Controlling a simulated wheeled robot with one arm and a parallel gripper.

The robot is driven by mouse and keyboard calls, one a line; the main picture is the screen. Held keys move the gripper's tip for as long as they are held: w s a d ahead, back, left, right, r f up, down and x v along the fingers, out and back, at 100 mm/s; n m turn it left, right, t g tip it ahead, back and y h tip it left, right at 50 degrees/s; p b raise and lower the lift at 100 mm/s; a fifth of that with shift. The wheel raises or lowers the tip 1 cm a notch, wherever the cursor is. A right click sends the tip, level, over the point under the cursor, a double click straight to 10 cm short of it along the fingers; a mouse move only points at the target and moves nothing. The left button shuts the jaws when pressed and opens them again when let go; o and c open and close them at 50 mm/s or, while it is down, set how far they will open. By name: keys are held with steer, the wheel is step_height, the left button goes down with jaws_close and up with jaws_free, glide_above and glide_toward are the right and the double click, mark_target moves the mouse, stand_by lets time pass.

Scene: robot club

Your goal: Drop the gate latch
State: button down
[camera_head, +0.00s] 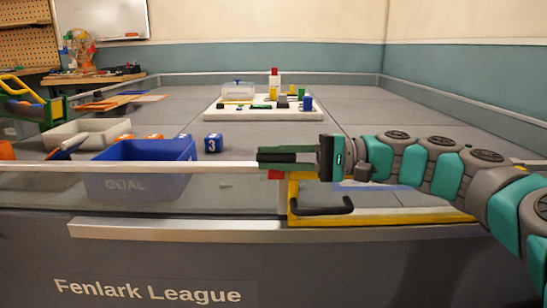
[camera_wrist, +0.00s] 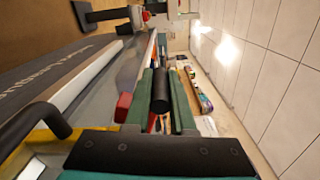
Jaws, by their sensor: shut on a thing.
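The gate (camera_head: 292,200) is a yellow-framed clear panel in the front wall of the field, with a black handle (camera_head: 322,207) low on its left side. The handle also shows at the left of the wrist view (camera_wrist: 50,120). My gripper (camera_head: 268,158) lies level at the top left corner of the gate. In the wrist view its two green fingers (camera_wrist: 165,85) are shut on the black latch bar (camera_wrist: 160,92). A red piece shows just below the fingers (camera_head: 277,174) and beside them in the wrist view (camera_wrist: 123,106). The fingers hide much of the latch.
A blue GOAL bin (camera_head: 140,182) stands left of the gripper behind the clear front wall, near a blue cube (camera_head: 213,143) marked 3. A white board (camera_head: 240,113) with small parts lies farther back. The grey floor between is mostly clear.

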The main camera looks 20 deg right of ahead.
steer(key=c, duration=0.8)
jaws_free()
steer(key=shift+o, duration=0.2)
steer(key=v, duration=0.8)
steer(key=shift+p, duration=0.4)
steer(key=shift+a, duration=0.1)
